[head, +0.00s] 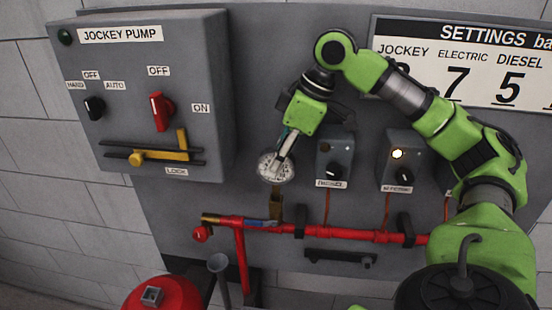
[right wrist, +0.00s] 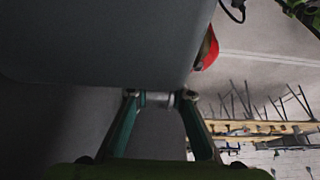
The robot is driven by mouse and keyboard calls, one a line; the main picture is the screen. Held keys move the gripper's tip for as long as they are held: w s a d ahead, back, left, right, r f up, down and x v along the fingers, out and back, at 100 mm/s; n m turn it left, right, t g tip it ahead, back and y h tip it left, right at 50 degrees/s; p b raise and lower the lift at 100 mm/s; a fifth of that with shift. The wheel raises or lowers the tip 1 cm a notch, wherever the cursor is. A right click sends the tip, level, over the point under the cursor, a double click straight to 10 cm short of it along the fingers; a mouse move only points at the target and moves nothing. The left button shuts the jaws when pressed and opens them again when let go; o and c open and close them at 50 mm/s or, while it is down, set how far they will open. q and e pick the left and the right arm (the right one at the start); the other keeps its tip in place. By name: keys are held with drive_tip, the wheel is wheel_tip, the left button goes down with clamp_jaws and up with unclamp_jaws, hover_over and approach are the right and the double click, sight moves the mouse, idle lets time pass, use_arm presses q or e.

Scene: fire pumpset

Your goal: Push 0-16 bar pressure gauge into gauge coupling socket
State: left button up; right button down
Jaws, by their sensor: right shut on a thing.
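The pressure gauge (head: 271,170) is a round white dial in the head view, upright just above the brass gauge coupling socket (head: 276,210) on the red pipe. My right gripper (head: 284,154) reaches down across the dial and is shut on the gauge. In the right wrist view its two fingers (right wrist: 159,98) close on a short grey cylindrical part. The gauge's lower edge meets the top of the brass fitting in the picture; I cannot tell whether its stem is inside the socket. The dial's scale is too small to read. My left gripper is not in view.
The jockey pump box (head: 215,100) stands out at left. Two small control boxes (head: 335,150) (head: 404,143) sit right of the gauge. The red pipe (head: 340,232) runs below, with a blue-handled valve (head: 262,223). A red rounded object (head: 175,294) stands at bottom left.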

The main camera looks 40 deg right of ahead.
drive_tip(key=shift+p, duration=0.8)
idle(1.6)
drive_tip(key=shift+f+b, duration=0.5)
drive_tip(key=shift+f, duration=0.3)
drive_tip(key=shift+r, duration=0.15)
drive_tip(key=shift+r+p, duration=0.45)
drive_tip(key=shift+p, duration=0.3)
drive_tip(key=shift+p, duration=0.75)
idle(1.4)
drive_tip(key=shift+f+b, duration=0.4)
drive_tip(key=shift+f, duration=0.25)
drive_tip(key=shift+r, duration=0.15)
drive_tip(key=shift+r+p, duration=0.4)
drive_tip(key=shift+p, duration=0.35)
